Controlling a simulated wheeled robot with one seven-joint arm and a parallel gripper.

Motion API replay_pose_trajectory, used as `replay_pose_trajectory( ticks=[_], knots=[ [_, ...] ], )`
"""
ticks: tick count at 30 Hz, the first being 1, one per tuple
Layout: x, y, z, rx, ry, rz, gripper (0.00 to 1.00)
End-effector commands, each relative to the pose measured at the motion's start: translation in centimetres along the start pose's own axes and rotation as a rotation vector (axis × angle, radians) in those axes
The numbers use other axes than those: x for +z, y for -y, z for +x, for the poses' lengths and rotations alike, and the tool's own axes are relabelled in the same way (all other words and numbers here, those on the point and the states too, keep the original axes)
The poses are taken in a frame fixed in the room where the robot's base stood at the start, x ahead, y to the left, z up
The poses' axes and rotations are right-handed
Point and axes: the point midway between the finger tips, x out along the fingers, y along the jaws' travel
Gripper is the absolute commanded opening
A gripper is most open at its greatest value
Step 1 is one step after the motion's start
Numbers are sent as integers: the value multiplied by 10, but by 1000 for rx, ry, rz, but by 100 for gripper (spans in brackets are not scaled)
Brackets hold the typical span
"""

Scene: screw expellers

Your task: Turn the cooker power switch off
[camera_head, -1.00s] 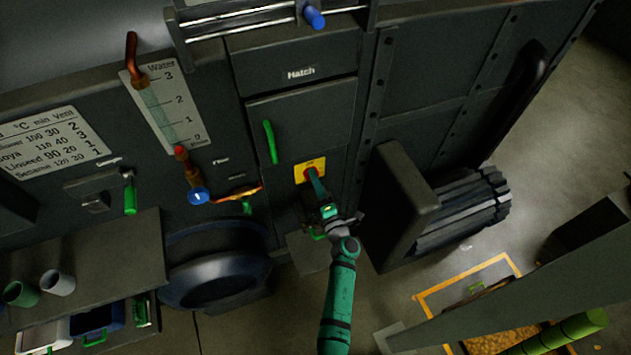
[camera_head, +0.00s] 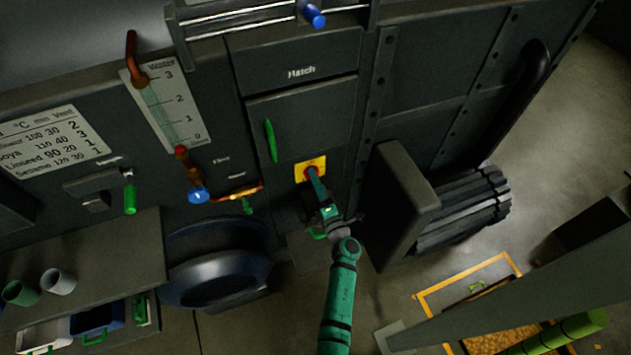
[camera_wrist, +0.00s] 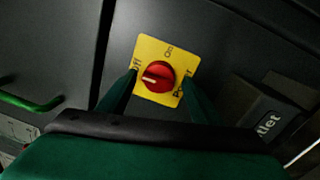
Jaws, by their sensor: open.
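The power switch is a round red knob (camera_wrist: 158,76) on a yellow plate (camera_wrist: 149,52) with the words Off, On and Power, partly covered in the wrist view. A pale mark on the knob points to the left, toward the lower part of the Off side. My gripper (camera_wrist: 158,88) is open, with one green finger on each side of the knob. I cannot tell whether the fingers touch it. In the head view the yellow plate (camera_head: 300,172) shows on the dark panel, with my gripper (camera_head: 314,175) in front of it.
A green handle (camera_head: 270,141) is on the hatch door left of and above the plate. A dark box with a ribbed cylinder (camera_head: 470,208) sticks out to the right. A blue round valve (camera_head: 198,196) and a shelf with cups (camera_head: 58,282) are on the left.

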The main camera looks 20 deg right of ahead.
Motion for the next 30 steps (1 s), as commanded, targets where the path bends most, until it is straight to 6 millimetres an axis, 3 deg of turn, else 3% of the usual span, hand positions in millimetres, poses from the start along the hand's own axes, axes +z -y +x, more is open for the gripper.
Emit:
replay_pose_trajectory(
  ticks=[15, 21, 30],
  knots=[
    [-1, 1, -86, -3, -1, -1, 59],
    [-1, 1, -102, -3, -1, -1, 59],
    [-1, 1, -103, -2, -1, -1, 59]
  ],
)
